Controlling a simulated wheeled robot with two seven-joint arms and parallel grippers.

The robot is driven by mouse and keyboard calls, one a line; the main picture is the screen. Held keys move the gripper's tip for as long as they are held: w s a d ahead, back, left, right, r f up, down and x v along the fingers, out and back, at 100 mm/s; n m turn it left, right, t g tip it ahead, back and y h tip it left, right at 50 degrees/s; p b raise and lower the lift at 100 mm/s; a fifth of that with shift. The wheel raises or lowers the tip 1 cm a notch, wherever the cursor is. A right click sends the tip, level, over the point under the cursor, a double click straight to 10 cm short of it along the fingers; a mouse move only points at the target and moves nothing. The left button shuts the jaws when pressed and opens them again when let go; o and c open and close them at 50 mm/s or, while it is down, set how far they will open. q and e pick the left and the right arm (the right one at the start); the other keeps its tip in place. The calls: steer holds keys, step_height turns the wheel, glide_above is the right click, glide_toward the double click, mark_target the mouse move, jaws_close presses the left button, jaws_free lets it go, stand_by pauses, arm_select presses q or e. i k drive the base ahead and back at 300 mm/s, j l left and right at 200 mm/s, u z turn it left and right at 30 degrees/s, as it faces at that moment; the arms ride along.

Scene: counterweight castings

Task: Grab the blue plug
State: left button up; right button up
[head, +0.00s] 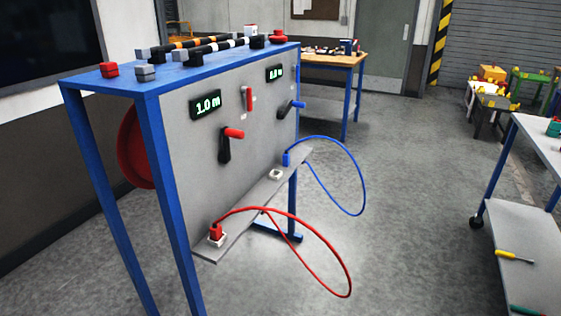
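The blue plug (286,159) stands upright near the far end of a narrow grey shelf (240,207) on the front of a blue-framed panel. A blue cable (345,160) arches from it to the right and loops down below the shelf. A red plug (215,232) sits in a white socket at the near end of the shelf, with a red cable (335,259) looping out. An empty white socket (275,175) lies between the two plugs. Neither of my grippers shows in the head view.
The grey panel (190,150) carries red and blue crank handles and two displays. A wooden table (345,62) stands behind it. A grey cart (520,250) with a yellow screwdriver (514,256) stands at the right. The floor (410,190) between panel and cart is clear.

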mark_target(286, 155)
steer(key=i+l+z, duration=0.2)
steer(key=i, duration=0.25)
steer(key=i+l+z, duration=0.25)
steer(key=i, duration=0.25)
steer(key=i+l+z, duration=0.2)
steer(key=i, duration=0.25)
